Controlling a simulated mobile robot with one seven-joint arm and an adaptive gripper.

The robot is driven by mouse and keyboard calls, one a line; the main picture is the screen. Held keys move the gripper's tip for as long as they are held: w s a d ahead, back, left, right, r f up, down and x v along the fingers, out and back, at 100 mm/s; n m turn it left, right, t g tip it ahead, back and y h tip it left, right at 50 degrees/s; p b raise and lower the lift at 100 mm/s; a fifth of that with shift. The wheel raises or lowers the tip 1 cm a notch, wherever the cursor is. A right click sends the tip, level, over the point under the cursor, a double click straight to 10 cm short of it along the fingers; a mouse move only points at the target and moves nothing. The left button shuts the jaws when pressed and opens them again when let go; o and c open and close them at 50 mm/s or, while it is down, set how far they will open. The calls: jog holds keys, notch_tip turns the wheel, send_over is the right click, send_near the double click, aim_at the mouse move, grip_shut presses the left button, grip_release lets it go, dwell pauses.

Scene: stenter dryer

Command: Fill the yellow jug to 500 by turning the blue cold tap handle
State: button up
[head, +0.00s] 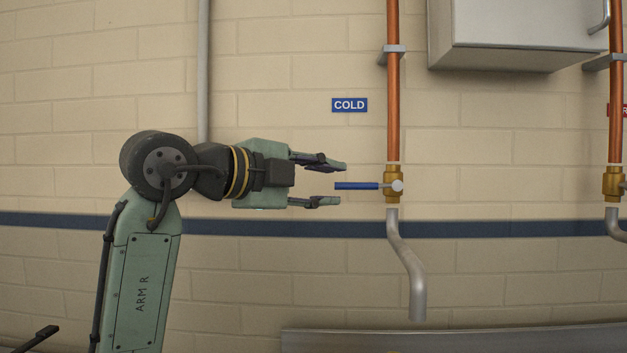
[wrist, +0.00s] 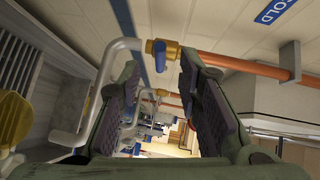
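The blue cold tap handle (head: 357,186) sticks out level to the left from the brass valve (head: 393,184) on a copper pipe. In the wrist view the handle (wrist: 161,58) shows end-on between my two fingers. My gripper (head: 340,184) is open, one finger above and one below the handle's free end, with gaps on both sides. The grey spout (head: 408,265) bends down below the valve. A yellow thing, probably the jug (wrist: 14,112), is cut off at the left edge of the wrist view. Its scale and water level cannot be read.
A blue COLD sign (head: 349,105) is on the brick wall. A second brass valve (head: 613,184) is at the right, below a grey wall box (head: 520,30). A metal ledge (head: 450,340) runs along the bottom. The wall around my gripper is clear.

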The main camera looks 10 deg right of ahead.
aim_at(347, 187)
jog(key=shift+p+x, duration=0.5)
jog(key=shift+x, duration=2.55)
jog(key=shift+c, duration=0.2)
grip_shut()
jog(key=shift+f, duration=0.1)
